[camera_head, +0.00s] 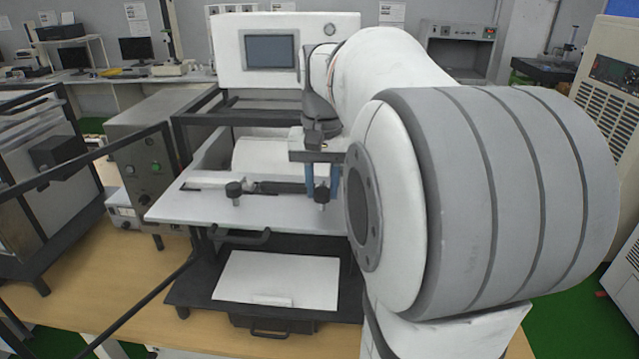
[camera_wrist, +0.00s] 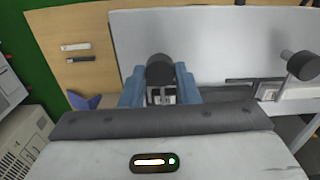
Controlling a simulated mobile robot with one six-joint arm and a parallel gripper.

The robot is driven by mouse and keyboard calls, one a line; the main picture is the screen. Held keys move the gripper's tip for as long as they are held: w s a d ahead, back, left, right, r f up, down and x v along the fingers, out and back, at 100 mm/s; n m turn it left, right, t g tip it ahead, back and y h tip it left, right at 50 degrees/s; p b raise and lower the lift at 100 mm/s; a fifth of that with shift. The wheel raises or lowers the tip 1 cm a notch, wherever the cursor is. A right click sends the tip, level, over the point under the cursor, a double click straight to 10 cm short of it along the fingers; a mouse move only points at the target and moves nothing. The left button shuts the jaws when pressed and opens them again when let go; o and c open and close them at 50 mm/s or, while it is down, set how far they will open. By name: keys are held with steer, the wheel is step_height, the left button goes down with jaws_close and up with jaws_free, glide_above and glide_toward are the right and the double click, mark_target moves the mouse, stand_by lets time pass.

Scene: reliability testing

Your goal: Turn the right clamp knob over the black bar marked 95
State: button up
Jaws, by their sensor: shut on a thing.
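The right clamp knob (camera_head: 321,190) is a dark round knob on the white plate (camera_head: 268,215) of the machine. My gripper (camera_head: 321,178) comes down over it with its blue fingers on either side. In the wrist view, the gripper (camera_wrist: 160,88) is shut on this knob (camera_wrist: 160,69), whose dark top shows between the fingers. The black bar (camera_head: 280,187) lies across the plate between the two knobs; its marking is not readable. The left clamp knob (camera_head: 234,190) stands apart, and it also shows in the wrist view (camera_wrist: 302,65).
A grey control box (camera_head: 145,160) with a green button stands left of the machine. A black handle (camera_head: 240,237) sticks out under the plate's front edge. A white sheet (camera_head: 277,280) lies on the lower shelf. My arm hides the machine's right side.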

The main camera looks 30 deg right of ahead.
mark_target(321, 190)
steer(key=shift+m, duration=0.3)
steer(key=o, duration=1)
steer(key=shift+c, duration=0.2)
step_height(321, 190, up, 8)
steer(key=shift+f+b, duration=0.1)
steer(key=shift+b, duration=0.2)
steer(key=s+a+f+n+t, duration=0.1)
steer(key=s+a+f+n, duration=0.1)
steer(key=s+a+f, duration=0.2)
steer(key=s+a+f+n+t+b, duration=0.1)
steer(key=s+a+f, duration=0.3)
steer(key=f, duration=0.6)
steer(key=s+a+f+n+t, duration=0.1)
steer(key=s+a+f+n, duration=0.3)
steer(key=f, duration=0.3)
steer(key=shift+s+a+b, duration=0.35)
steer(key=shift+s+a, duration=0.1)
steer(key=shift+s, duration=0.05)
